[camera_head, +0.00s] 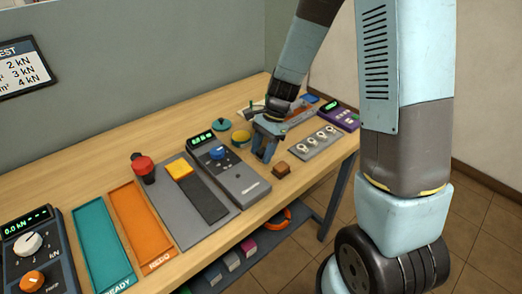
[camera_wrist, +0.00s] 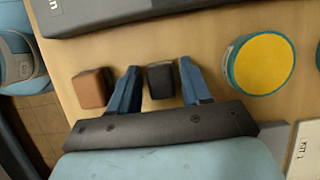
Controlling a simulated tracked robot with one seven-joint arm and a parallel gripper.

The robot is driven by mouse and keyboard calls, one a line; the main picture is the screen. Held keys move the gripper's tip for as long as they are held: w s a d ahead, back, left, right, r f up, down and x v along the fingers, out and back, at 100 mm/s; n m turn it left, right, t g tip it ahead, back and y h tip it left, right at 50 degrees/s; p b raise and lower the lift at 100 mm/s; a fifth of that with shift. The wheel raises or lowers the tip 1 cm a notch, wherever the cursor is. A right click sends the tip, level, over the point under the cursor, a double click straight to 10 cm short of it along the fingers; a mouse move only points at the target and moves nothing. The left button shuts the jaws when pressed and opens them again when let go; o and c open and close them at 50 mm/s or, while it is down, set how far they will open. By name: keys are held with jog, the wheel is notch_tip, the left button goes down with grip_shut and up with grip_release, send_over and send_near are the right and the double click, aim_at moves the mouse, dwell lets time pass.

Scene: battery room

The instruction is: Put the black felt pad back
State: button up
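A small black block (camera_wrist: 161,80), which looks like the black felt pad, rests on the wooden bench in the wrist view. My gripper (camera_wrist: 160,78) has one blue finger on each side of it, with narrow strips of bench visible between fingers and block. The fingers are open around it. In the head view my gripper (camera_head: 264,156) points down at the bench near its front edge, and the black block is hidden there. A brown block (camera_wrist: 92,88) sits just left of the fingers; it also shows in the head view (camera_head: 281,169).
A teal tin with a yellow top (camera_wrist: 262,64) stands right of the fingers. In the head view, a grey meter with a blue knob (camera_head: 228,170) stands left of my gripper. A grey plate with several round fittings (camera_head: 316,143) lies right. Orange (camera_head: 143,221) and teal (camera_head: 101,244) trays lie left.

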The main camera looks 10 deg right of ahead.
jog(key=shift+o, duration=0.8)
jog(key=shift+r, duration=0.15)
jog(key=v, duration=1.2)
jog(key=s+d+r+n+t+h, duration=0.2)
jog(key=s+d+r+n+t, duration=0.2)
jog(key=s+r, duration=0.4)
jog(key=s+d+r+n+t+h, duration=0.1)
jog(key=s+d+r+n+t, duration=0.3)
jog(key=s+d+r+n, duration=0.3)
jog(key=s+d+r, duration=0.1)
jog(key=s, duration=0.4)
jog(key=shift+r+h, duration=0.4)
